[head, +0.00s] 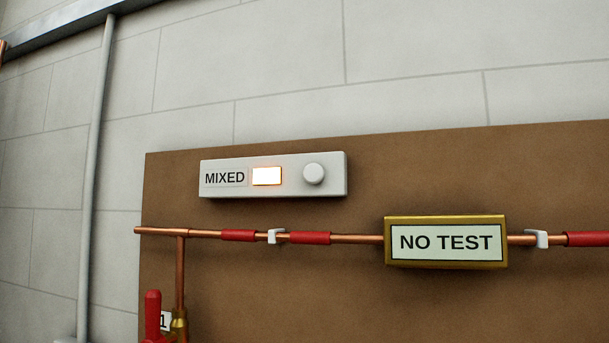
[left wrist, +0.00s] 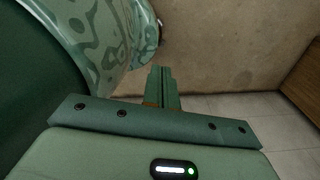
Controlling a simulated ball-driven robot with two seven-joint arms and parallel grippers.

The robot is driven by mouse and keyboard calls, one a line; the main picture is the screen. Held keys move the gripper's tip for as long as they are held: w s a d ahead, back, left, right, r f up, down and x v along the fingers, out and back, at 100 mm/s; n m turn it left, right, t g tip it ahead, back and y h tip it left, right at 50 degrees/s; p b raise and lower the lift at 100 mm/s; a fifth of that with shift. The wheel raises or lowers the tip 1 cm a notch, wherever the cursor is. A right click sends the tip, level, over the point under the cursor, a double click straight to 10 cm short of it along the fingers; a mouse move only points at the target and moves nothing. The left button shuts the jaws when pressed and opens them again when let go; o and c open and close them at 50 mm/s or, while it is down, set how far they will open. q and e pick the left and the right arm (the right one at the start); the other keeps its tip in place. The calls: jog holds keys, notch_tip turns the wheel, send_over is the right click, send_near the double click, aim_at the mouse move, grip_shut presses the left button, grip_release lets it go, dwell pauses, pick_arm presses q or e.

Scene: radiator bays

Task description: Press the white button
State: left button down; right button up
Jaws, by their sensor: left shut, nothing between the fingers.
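The white button (head: 314,173) is a round knob at the right end of a pale box (head: 330,188) in the head view. The box is fixed near the top of a brown board and carries a "MIXED" label (head: 225,178) and a lit, glowing window (head: 267,176). Neither gripper is in the head view, and nothing touches the button there. My left gripper (left wrist: 163,88) shows in the left wrist view with its green fingers together and nothing between them. The button is not in the left wrist view. My right gripper is in neither view.
A copper pipe (head: 350,239) with red sleeves runs below the box and carries a "NO TEST" sign (head: 446,242). A red handle (head: 152,314) stands at lower left. A grey conduit (head: 96,180) runs down the wall. The space before the box looks clear.

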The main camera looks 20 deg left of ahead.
pick_arm(q)
jog(key=w+r+t+p, duration=0.35)
jog(key=w+r, duration=0.45)
jog(key=w, duration=0.4)
jog(key=w+r+t+p, duration=0.2)
jog(key=w+r+p, duration=0.2)
jog(key=w+r, duration=0.65)
jog(key=w+d+r+n+t+p, duration=0.15)
jog(key=w+r+p, duration=0.25)
jog(key=w+r, duration=0.6)
jog(key=w+d+r+m+t+p, duration=0.1)
jog(key=w+r+t+p, duration=0.2)
jog(key=w+r, duration=0.7)
notch_tip(320, 180, up, 40)
jog(key=w+d+n+t+p, duration=0.2)
jog(key=n+t+p, duration=0.1)
jog(key=t+p, duration=0.45)
jog(key=s+d+r+t+h+p, duration=0.1)
jog(key=s+d+r+t+h, duration=0.1)
jog(key=r, duration=0.7)
jog(key=s+d+r+t+h+p, duration=0.1)
jog(key=r+h, duration=0.3)
jog(key=r, duration=0.5)
jog(key=s+d+r+t+h+p, duration=0.1)
jog(key=s+d+r+t+h, duration=0.1)
jog(key=r, duration=0.8)
jog(key=shift+s+d+t+h, duration=0.4)
jog(key=shift+s+d+t, duration=0.35)
jog(key=shift+t, duration=0.1)
